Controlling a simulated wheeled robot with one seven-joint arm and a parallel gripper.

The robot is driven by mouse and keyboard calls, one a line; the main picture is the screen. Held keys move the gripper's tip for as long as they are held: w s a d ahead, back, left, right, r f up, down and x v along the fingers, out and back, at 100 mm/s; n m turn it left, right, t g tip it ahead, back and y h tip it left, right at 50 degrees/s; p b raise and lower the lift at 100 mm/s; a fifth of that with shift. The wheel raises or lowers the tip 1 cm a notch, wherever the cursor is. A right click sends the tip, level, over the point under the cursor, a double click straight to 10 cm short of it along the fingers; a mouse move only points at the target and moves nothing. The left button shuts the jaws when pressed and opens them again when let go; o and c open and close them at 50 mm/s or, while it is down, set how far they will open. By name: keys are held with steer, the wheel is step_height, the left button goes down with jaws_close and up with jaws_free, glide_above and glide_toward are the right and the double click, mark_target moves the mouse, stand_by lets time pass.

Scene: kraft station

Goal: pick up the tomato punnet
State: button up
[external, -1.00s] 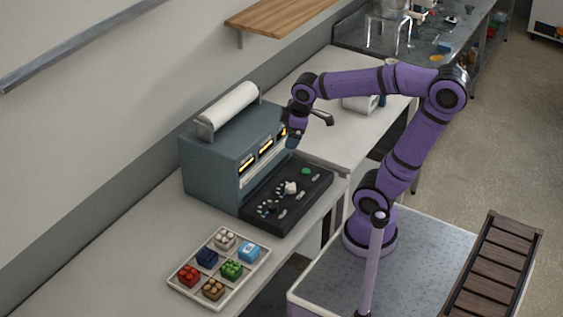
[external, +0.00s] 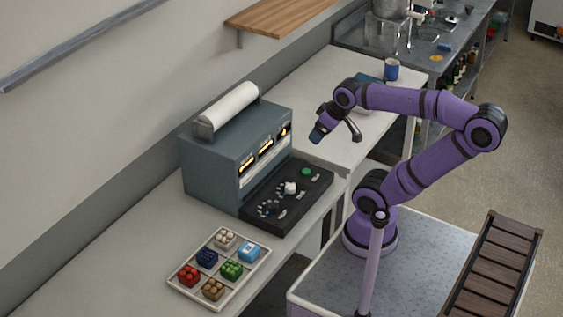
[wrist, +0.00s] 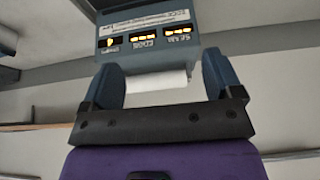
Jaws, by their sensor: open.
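The tomato punnet (external: 189,276), a small container of red round items, sits in the left corner of a pale divided tray (external: 258,279) on the counter. My gripper (external: 318,134) is raised in the air to the right of the grey machine, well away from the tray and above it. In the wrist view my gripper (wrist: 160,68) has its two blue-grey fingers spread with nothing held between them. The punnet does not show in the wrist view.
The tray also holds several other punnets, including a green one (external: 231,270), a brown one (external: 213,289) and a dark blue one (external: 207,257). The grey machine (external: 212,172), with its lit displays and a white roll (external: 230,105), stands behind the tray. A blue mug (external: 391,69) stands farther back.

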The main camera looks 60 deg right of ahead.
steer(key=shift+c, duration=0.5)
